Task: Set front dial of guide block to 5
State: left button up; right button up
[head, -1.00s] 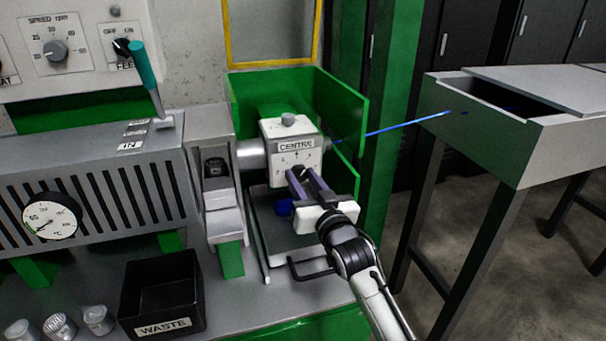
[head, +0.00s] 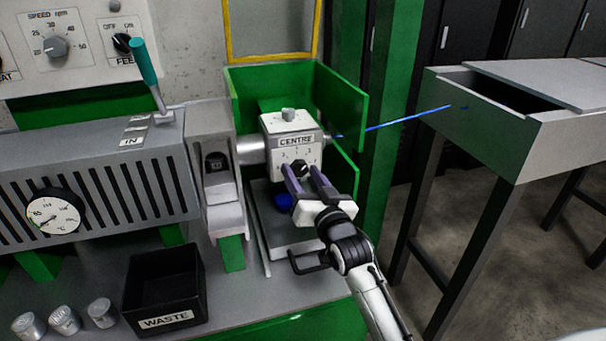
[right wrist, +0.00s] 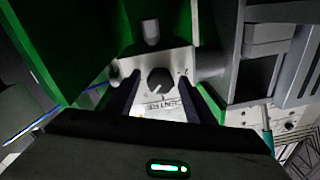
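The guide block (head: 275,126) is a pale box with a CENTRE label, in the middle of the head view. Its front dial (head: 298,168) is a small black knob with a scale above it; I cannot read its setting. My right gripper (head: 302,170) is open, its two fingers pointing at the block's front face. In the right wrist view the black dial (right wrist: 160,80) lies between the fingertips (right wrist: 163,78), with a gap on each side. A second knob (head: 288,114) sits on top of the block. My left gripper is not in view.
Green guard panels (head: 342,105) stand behind and right of the block. A blue object (head: 283,201) lies below the block. A black WASTE bin (head: 165,285) stands at the lower left.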

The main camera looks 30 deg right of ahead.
jog(key=shift+s+a, duration=0.1)
jog(key=shift+s, duration=0.45)
jog(key=s+a, duration=0.1)
jog(key=s, duration=0.5)
jog(key=shift+s+f, duration=0.15)
jog(key=shift+a, duration=0.1)
